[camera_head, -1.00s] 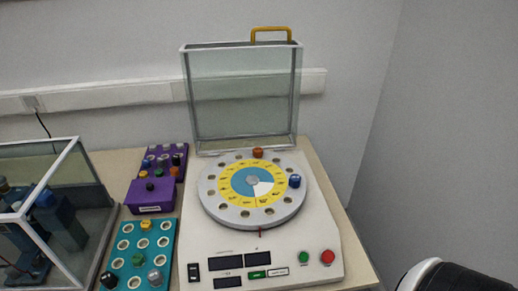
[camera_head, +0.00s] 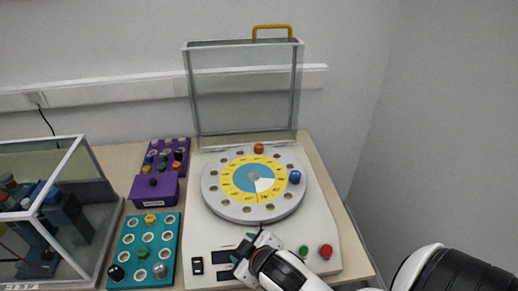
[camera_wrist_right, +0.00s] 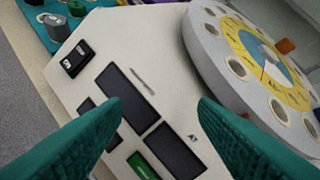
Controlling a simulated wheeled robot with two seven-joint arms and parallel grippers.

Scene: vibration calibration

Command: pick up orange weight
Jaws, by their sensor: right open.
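The orange weight (camera_head: 259,148) sits in a hole at the far edge of the round grey disc (camera_head: 222,208). In the right wrist view the orange weight (camera_wrist_right: 286,46) shows at the upper right, on the far side of the disc. My right gripper (camera_head: 243,250) is over the front panel of the machine, in front of the disc and well short of the weight. In the right wrist view its two teal fingers stand apart with nothing between them. My left gripper is not in view.
A blue weight (camera_head: 294,177) sits at the disc's right side. A clear lid (camera_head: 245,95) with a yellow handle stands open behind the disc. A teal tray (camera_head: 128,250) and a purple rack (camera_head: 153,190) stand left. Red (camera_head: 326,251) and green buttons are at the front right.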

